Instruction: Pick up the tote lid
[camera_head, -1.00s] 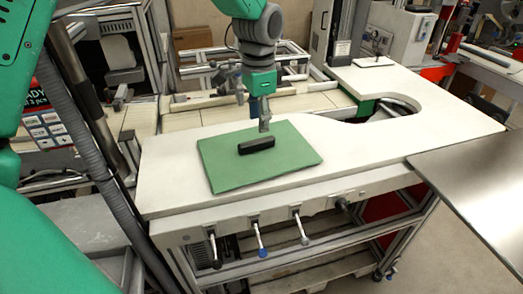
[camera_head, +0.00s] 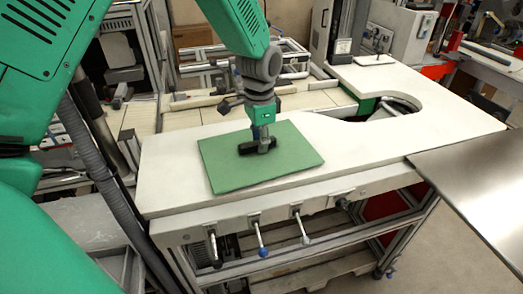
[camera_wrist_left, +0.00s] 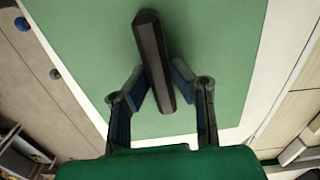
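The tote lid (camera_head: 225,175) is a flat green panel lying on the white bench, with a black bar handle (camera_head: 247,149) on top. My left gripper (camera_head: 265,146) points down over the handle in the head view. In the left wrist view, the handle (camera_wrist_left: 152,50) runs between the two fingers of my left gripper (camera_wrist_left: 158,80), over the green lid (camera_wrist_left: 85,35). The fingers are apart, one on each side of the handle and close to it; firm contact is not clear. My right gripper is not in view.
The white bench (camera_head: 365,145) is clear to the right of the lid and has a curved cutout. Clamp levers (camera_head: 257,238) hang along its front edge. A metal table top (camera_head: 475,185) stands at the right. A conveyor (camera_head: 190,118) runs behind the bench.

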